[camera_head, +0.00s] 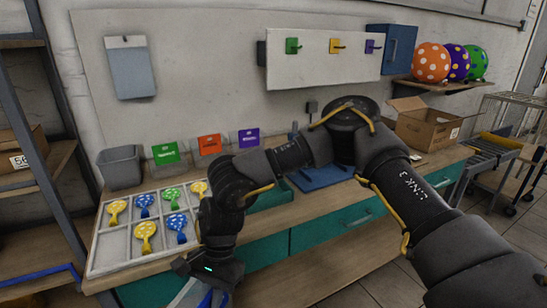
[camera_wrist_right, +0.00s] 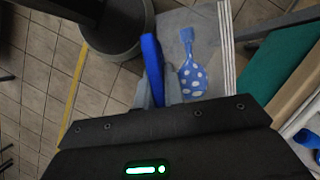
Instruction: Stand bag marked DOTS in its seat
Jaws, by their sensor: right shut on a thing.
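My right gripper (camera_head: 207,270) is low at the front edge of the table, left of centre in the head view. Its fingers (camera_wrist_right: 156,95) are shut on a blue strip (camera_wrist_right: 152,62). A clear bag (camera_head: 188,294) with blue on it hangs below the gripper, partly cut off by the picture's edge. A pale panel with a blue white-dotted balloon (camera_wrist_right: 192,76) shows beyond the fingers; I cannot tell whether it belongs to the bag. No DOTS marking is readable. Green (camera_head: 165,153), orange (camera_head: 210,144) and purple (camera_head: 248,138) labels stand at the table's back. My left gripper is not in view.
A white divided tray (camera_head: 110,255) holds several dotted balloons on the table's left. A grey bin (camera_head: 120,168) stands behind it. A blue mat (camera_head: 325,175) and an open cardboard box (camera_head: 428,128) lie to the right. Teal drawers (camera_head: 330,220) front the table.

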